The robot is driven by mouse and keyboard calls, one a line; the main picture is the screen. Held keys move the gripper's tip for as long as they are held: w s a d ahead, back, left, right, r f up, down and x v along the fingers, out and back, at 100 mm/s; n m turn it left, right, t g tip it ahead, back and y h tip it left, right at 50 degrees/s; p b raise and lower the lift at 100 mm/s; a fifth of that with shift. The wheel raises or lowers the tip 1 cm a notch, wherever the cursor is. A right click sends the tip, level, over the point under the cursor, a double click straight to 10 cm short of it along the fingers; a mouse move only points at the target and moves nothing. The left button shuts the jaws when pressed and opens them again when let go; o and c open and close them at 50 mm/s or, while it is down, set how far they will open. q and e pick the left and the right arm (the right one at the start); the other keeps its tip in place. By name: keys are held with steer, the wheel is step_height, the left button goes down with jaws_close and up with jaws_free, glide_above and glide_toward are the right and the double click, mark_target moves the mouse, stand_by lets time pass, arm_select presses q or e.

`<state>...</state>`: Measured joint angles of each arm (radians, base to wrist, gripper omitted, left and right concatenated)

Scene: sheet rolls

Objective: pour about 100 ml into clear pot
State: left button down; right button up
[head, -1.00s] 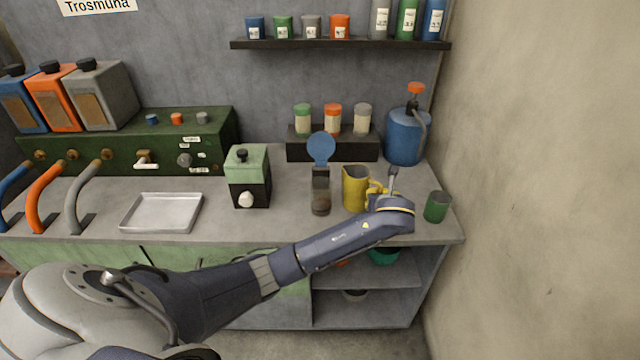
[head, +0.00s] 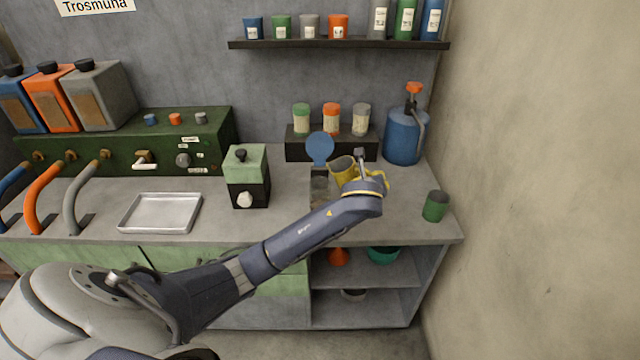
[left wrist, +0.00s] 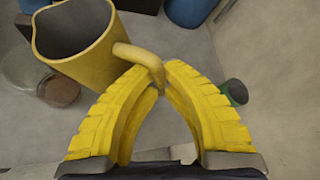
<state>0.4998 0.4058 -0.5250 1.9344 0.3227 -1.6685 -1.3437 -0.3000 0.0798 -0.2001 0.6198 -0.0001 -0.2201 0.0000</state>
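The yellow jug (head: 343,168) is in my left gripper (head: 372,184), close to the right of the clear pot (head: 319,188) on the counter. In the left wrist view my left gripper's yellow fingertips (left wrist: 160,78) meet on the handle of the jug (left wrist: 88,52). The jug leans left, its mouth toward the pot; I see no stream, and its liquid level cannot be told. The clear pot (left wrist: 38,75) shows brown at its base, partly hidden by the jug. A round blue lid (head: 320,147) stands up behind the pot. My right gripper is out of view.
A green cup (head: 435,206) stands at the counter's right end. A green-and-black grinder-like box (head: 247,178) and a metal tray (head: 160,212) are to the left. A dark rack (head: 310,149) with several jars and a blue pump canister (head: 402,138) stand behind.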

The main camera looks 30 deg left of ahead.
arm_select(q)
steer(key=s+a+r+n+t+h, duration=0.3)
steer(key=a+r+n+t, duration=0.1)
steer(key=r, duration=0.5)
steer(key=shift+a+n+t+h+b, duration=0.3)
steer(key=shift+a+n+t+b, duration=0.25)
steer(key=shift+n, duration=0.55)
steer(key=shift+s+a+r+n+t+b, duration=0.5)
steer(key=shift+a+r+n+b, duration=0.15)
steer(key=shift+a+b, duration=0.2)
steer(key=shift+w+d+f+m+g+b, duration=0.3)
steer(key=shift+w+d+f+m+g, duration=0.4)
steer(key=shift+d+f+m, duration=0.3)
stand_by(0.6)
steer(key=shift+w+d+f+m+g, duration=0.2)
steer(key=shift+d+f+m+g, duration=0.1)
steer(key=shift+f+m+g, duration=0.15)
steer(key=shift+w+d+f+m+g, duration=0.2)
steer(key=shift+d+f+m, duration=0.1)
steer(key=shift+f, duration=0.25)
